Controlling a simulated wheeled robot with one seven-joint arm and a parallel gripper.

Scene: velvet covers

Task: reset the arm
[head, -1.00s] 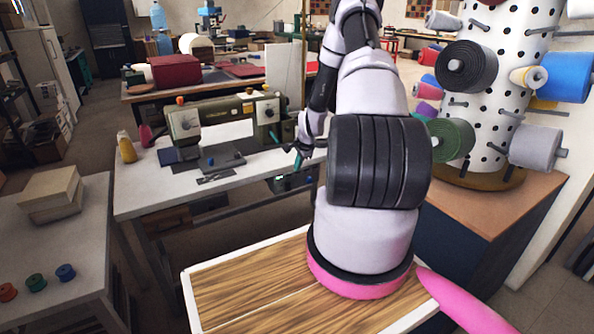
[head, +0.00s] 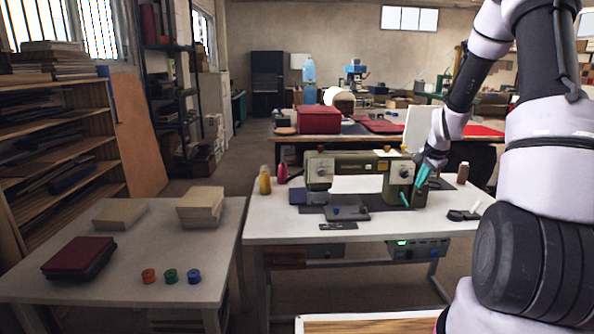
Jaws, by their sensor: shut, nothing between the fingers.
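My arm fills the right side of the head view and reaches forward over the white sewing table (head: 275,222). My gripper (head: 419,184) is small in view, with teal fingers pointing down. It is shut and empty. It appears in front of the right end of the olive-green sewing machine (head: 345,164); I cannot tell whether they touch.
On the left table (head: 125,250) are dark red velvet covers (head: 78,257), beige blocks (head: 200,206) and thread spools (head: 171,276). A yellow bottle (head: 265,182) stands left of the machine. A wooden shelf (head: 60,150) is at far left. Floor shows between the tables.

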